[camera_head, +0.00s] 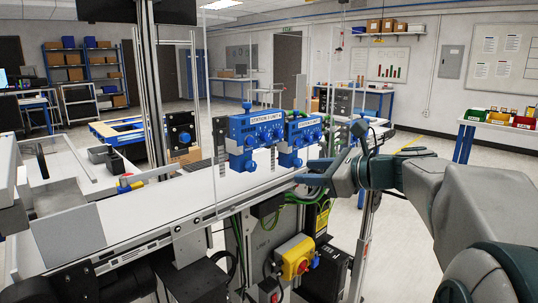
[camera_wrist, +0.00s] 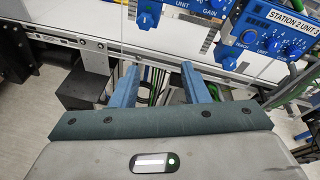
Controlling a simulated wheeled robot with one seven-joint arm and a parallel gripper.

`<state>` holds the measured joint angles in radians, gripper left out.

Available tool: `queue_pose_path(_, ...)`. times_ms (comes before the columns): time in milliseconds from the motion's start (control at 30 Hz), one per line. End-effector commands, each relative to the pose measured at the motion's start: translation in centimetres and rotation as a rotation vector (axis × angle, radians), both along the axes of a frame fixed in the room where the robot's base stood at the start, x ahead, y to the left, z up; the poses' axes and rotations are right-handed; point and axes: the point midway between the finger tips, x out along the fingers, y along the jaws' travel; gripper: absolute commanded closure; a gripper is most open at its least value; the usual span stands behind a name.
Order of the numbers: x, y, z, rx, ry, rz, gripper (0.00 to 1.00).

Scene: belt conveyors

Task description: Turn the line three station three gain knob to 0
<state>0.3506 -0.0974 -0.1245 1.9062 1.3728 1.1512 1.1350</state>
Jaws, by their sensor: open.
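Two blue sensor boxes stand over the belt in the head view. The left box (camera_head: 255,130) has a sign that seems to read station 3; its last figure is too small to be sure of. The right box (camera_head: 302,133) is beside it. In the wrist view, the right box (camera_wrist: 270,38) reads "STATION 2 UNIT 3". The left box (camera_wrist: 187,5) shows the words "UNIT" and "GAIN", with its top cut off. The gain knob's setting is not readable. My gripper (camera_wrist: 160,66) is open and empty, below and apart from both boxes; it also shows in the head view (camera_head: 312,173).
The white conveyor belt (camera_head: 145,212) runs under the boxes. A clear upright panel stands near them. Below the belt are green cables (camera_head: 292,197) and a yellow box with a red button (camera_head: 297,257). Free floor lies right of the line.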

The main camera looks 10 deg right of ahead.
Motion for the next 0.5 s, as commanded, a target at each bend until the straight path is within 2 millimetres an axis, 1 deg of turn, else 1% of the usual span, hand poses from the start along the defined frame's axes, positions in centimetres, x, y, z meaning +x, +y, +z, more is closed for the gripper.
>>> queue_pose_path(33,1.0,-1.4,0.3,0.094,-0.004,-0.044,0.59)
queue_pose_path(100,1.9,-2.9,1.6,0.21,-0.011,-0.083,0.59)
queue_pose_path(233,2.7,-4.7,3.4,0.343,-0.021,-0.121,0.59)
queue_pose_path(367,3.3,-4.9,4.1,0.389,-0.026,-0.13,0.59)
queue_pose_path(500,4.7,-3.8,4.2,0.39,-0.024,-0.128,0.59)
